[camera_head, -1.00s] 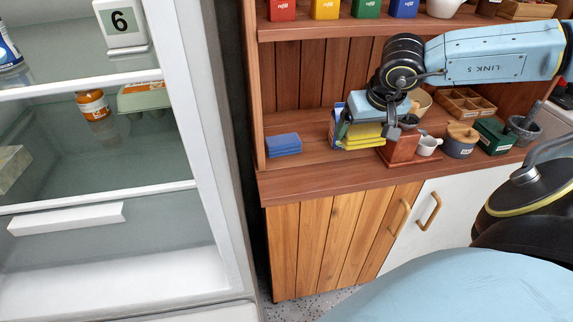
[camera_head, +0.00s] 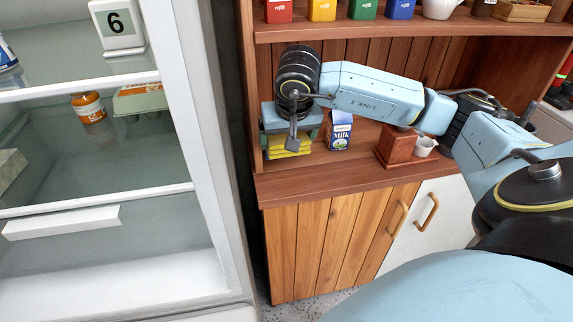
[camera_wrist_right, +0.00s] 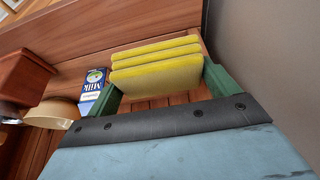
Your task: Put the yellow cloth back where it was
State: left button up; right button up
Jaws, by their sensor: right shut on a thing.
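The yellow cloth (camera_head: 287,148), a folded stack, is at the left end of the wooden counter in the head view. It also shows in the right wrist view (camera_wrist_right: 155,68), between two green fingers. My right gripper (camera_head: 291,142) is shut on it, and its body covers part of the cloth. I cannot tell whether the cloth touches the counter or something under it. The blue folded cloth is hidden now, behind or under the gripper and yellow cloth. My left gripper is not in view.
A milk carton (camera_head: 339,131) stands right of the gripper. A brown wooden block (camera_head: 396,146) and a white cup (camera_head: 424,146) are further right. The hutch's side wall is close on the left. The counter (camera_head: 350,168) is clear in front of the carton.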

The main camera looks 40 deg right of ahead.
send_over(286, 176)
jog(key=s, duration=0.2)
jog(key=f, duration=0.4)
jog(key=shift+w+a+f+b, duration=0.1)
jog(key=shift+w+a+b, duration=0.1)
jog(key=shift+b, duration=0.2)
jog(key=shift+f, duration=0.55)
notch_tip(286, 176, down, 4)
jog(key=shift+b, duration=0.7)
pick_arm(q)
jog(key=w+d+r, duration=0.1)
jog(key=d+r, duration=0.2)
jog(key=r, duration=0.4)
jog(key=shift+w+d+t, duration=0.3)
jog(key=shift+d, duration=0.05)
pick_arm(e)
jog(key=shift+w+a+f, duration=0.1)
jog(key=shift+w+a, duration=0.05)
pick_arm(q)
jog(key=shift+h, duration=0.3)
pick_arm(e)
jog(key=o, duration=0.7)
jog(key=shift+f, duration=0.1)
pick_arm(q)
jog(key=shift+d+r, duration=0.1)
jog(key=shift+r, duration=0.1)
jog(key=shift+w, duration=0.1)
